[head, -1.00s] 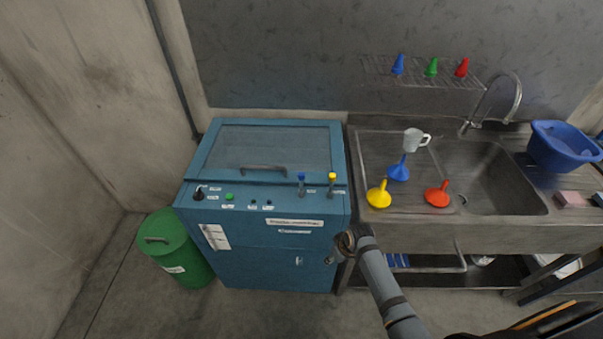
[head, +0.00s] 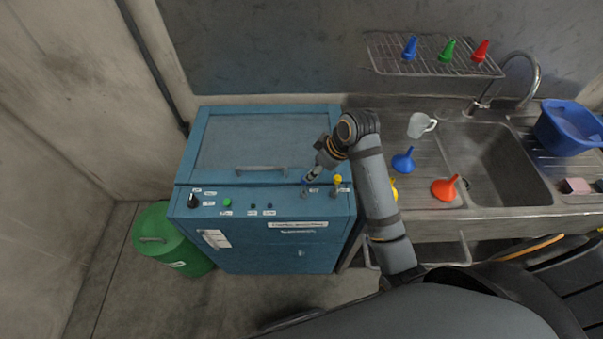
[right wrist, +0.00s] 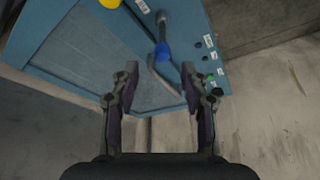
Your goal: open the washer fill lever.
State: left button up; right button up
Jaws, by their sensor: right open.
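The washer (head: 270,245) is a blue cabinet with a lid and a control panel; it also shows in the right wrist view (right wrist: 90,50). Two levers stand at the panel's right end, one blue-tipped (right wrist: 162,51), one yellow-tipped (head: 338,180). Their labels are too small to read, so I cannot tell which is the fill lever. My right gripper (head: 311,176) is above the panel at the blue-tipped lever and mostly covers it in the head view. In the right wrist view my right gripper (right wrist: 159,69) is open and empty, the blue tip just beyond and between its fingertips. My left gripper is out of view.
The lid handle (head: 262,169) lies left of the right gripper. A sink counter (head: 440,225) stands to the right, with a blue funnel (head: 403,161), a red funnel (head: 445,188) and a white jug (head: 420,125). A green bin (head: 170,240) stands left of the washer.

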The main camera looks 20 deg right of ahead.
aim_at(304, 182)
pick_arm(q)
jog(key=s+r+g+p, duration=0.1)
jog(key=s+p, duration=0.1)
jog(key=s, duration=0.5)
pick_arm(e)
jog(key=f, duration=0.2)
jog(key=a+f, duration=0.1)
jog(key=shift+a+f, duration=0.15)
jog(key=shift+f, duration=0.25)
jog(key=x, duration=0.3)
jog(key=w+x, duration=0.1)
jog(key=x, duration=0.2)
jog(key=shift+r, duration=0.2)
jog(key=shift+s+f, duration=0.1)
jog(key=shift+s, duration=0.1)
jog(key=shift+c, duration=1.6)
jog(key=c, duration=0.5)
grip_shut()
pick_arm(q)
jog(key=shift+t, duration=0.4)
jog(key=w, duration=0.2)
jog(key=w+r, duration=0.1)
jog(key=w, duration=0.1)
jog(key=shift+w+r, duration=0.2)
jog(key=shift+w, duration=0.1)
